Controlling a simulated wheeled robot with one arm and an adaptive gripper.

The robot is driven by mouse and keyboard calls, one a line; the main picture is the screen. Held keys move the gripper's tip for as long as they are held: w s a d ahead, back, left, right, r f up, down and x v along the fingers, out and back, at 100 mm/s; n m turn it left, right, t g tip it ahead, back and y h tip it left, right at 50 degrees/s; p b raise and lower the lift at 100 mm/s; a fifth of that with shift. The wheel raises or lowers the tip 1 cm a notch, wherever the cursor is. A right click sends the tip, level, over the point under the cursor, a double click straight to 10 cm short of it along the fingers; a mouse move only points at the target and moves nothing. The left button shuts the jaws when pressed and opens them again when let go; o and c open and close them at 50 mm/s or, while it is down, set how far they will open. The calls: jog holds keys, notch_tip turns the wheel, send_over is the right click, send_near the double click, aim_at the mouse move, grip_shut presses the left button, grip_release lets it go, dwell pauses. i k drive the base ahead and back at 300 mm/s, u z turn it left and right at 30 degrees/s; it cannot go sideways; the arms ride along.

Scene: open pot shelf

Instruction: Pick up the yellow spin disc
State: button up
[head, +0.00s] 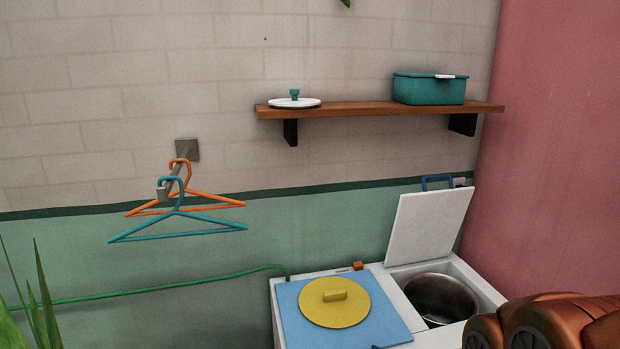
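The yellow spin disc (321,309) is a flat round plate with a small raised handle on top. It lies on the blue lid (386,320) on the left half of a white twin-tub washer (398,284). Orange-brown rounded parts at the bottom right look like my own arm. My gripper does not show in the head view.
The washer's right tub (440,298) is open, with its white lid (428,226) raised. Above, a wooden shelf (370,110) holds a white disc with a teal knob (294,102) and a teal box (428,90). Orange (218,198) and teal hangers (205,232) hang at left.

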aim_at(336, 302)
jog(key=z, duration=0.15)
jog(key=i, duration=0.75)
jog(key=u, duration=1.9)
